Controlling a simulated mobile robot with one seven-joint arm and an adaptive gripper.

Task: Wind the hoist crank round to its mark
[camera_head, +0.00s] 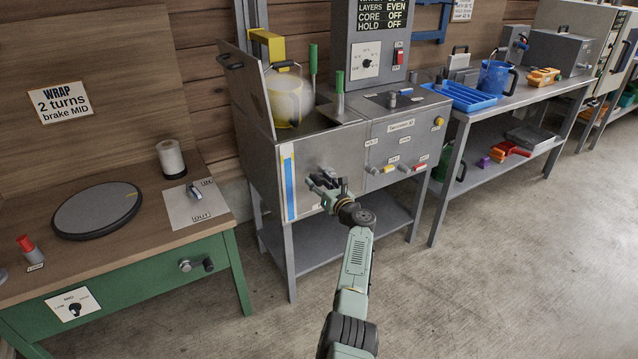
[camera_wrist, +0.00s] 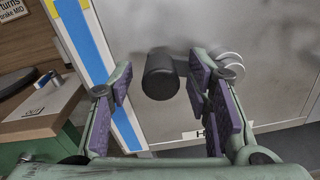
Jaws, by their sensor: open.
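The hoist crank's black round grip (camera_wrist: 161,76) shows end-on in the wrist view, in front of the steel cabinet's face. A shiny round metal part (camera_wrist: 230,62), possibly the crank's hub, shows to its right, partly behind a finger. My gripper (camera_wrist: 158,84) is open, its purple-padded fingers on either side of the grip, with visible gaps. In the head view my gripper (camera_head: 323,186) is at the cabinet's front and hides most of the crank. A label starting with "H" (camera_wrist: 201,133) is partly covered. I cannot make out the crank's mark.
The steel cabinet (camera_head: 300,165) carries a blue and yellow strip (camera_head: 289,185) left of my gripper and small valve handles (camera_head: 390,168) to the right. A green bench (camera_head: 150,275) with another crank (camera_head: 197,265) stands at left. The floor at right is clear.

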